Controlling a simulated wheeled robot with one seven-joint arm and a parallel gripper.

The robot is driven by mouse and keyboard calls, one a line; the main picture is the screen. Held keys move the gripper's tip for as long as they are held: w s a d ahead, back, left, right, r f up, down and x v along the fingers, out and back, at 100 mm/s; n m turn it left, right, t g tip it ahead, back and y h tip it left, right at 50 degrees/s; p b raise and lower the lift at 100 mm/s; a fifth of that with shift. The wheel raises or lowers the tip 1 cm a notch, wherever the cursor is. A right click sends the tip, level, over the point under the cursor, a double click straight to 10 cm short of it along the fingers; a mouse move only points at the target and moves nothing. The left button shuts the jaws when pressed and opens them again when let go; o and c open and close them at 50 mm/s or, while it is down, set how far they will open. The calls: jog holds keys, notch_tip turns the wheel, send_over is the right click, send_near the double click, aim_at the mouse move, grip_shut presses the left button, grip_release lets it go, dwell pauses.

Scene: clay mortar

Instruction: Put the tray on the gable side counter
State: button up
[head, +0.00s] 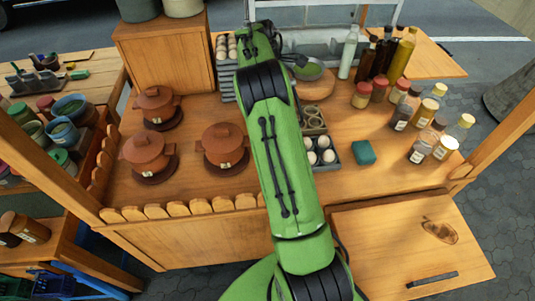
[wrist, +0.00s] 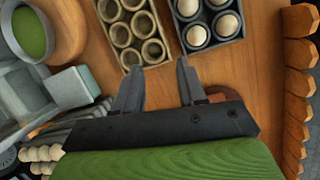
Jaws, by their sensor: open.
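My gripper (wrist: 157,76) is open and empty in the wrist view, with its two fingers apart above the wooden counter. A dark tray of pale eggs (wrist: 213,47) lies ahead of it to the right. The fingertips are near the close edges of both; I cannot tell contact. In the head view the egg tray (head: 319,172) shows right of my green arm, which hides part of it and my gripper. I cannot tell which tray or surface the task means.
Clay pots (head: 143,147) stand on the counter's left. Jars and bottles (head: 403,48) crowd its right, with a green block (head: 364,152) nearby. A low wooden surface (head: 400,255) at lower right is mostly clear. A bare side shelf (head: 443,62) extends at back right.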

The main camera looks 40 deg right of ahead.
jog(key=s+a+r+m+t+y, duration=0.1)
jog(key=s+a+r+m+t, duration=0.15)
jog(key=s+a+r, duration=0.55)
jog(key=s+a+r+m+t+y, duration=0.1)
jog(key=s+a+r+m+t, duration=0.15)
jog(key=a+r, duration=0.6)
jog(key=s+a+f+m, duration=0.2)
jog(key=s+a, duration=0.4)
jog(key=s, duration=0.3)
jog(key=s+a+f+m+t+y, duration=0.1)
jog(key=s+a+f+m, duration=0.2)
jog(key=s+a, duration=0.4)
jog(key=shift+s+a+t, duration=0.15)
jog(key=shift+s+t, duration=0.15)
jog(key=shift+s, duration=0.85)
